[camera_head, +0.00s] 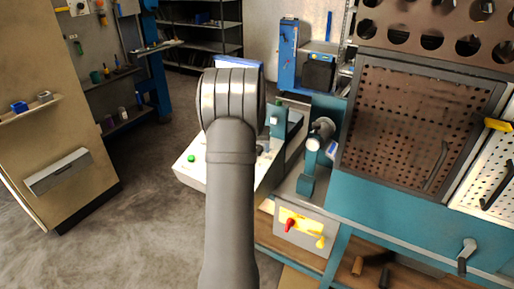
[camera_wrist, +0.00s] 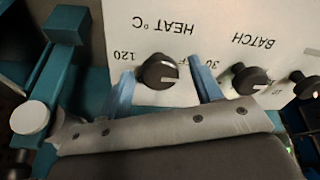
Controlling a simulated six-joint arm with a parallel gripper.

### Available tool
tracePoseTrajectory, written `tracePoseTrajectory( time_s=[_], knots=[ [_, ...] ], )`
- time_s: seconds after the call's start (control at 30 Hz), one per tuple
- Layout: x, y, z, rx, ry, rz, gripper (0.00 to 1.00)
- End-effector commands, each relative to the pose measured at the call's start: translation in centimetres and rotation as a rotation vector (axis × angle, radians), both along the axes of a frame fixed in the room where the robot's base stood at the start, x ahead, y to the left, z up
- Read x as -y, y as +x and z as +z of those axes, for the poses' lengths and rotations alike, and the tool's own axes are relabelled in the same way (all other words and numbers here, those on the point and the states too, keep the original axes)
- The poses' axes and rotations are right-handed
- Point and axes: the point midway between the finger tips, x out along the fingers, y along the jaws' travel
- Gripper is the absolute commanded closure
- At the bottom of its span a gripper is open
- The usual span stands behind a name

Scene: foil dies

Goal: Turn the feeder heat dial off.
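The heat dial (camera_wrist: 160,72) is a round black knob on a white panel (camera_wrist: 205,18), under upside-down "HEAT °C" lettering in the wrist view. "120" is printed to its left and "30" to its right. A pale mark shows on the knob's right side, toward "30". My gripper (camera_wrist: 160,70) is open, with one blue finger left of the dial and the other right of it. The fingers look apart from the knob; their depth relative to it is hard to tell. In the head view my arm hides the dial and gripper.
A second black knob (camera_wrist: 251,79) by "BATCH" sits just right of the right finger, with another knob (camera_wrist: 304,86) beyond. A white cylindrical part (camera_wrist: 30,118) is at left. In the head view, the white machine (camera_head: 186,170) with a green button stands behind my arm.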

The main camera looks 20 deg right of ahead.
Motion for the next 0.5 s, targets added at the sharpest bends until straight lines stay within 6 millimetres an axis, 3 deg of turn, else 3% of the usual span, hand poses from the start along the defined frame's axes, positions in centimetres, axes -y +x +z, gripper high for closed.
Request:
tracePoseTrajectory(
  time_s=[0.27, 0.5],
  knots=[
    [-0.1, -0.2, 0.8, 0.002, 0.0, -0.001, 0.41],
    [-1.1, -1.6, 5.3, 0.005, -0.001, 0.0, 0.41]
  ],
)
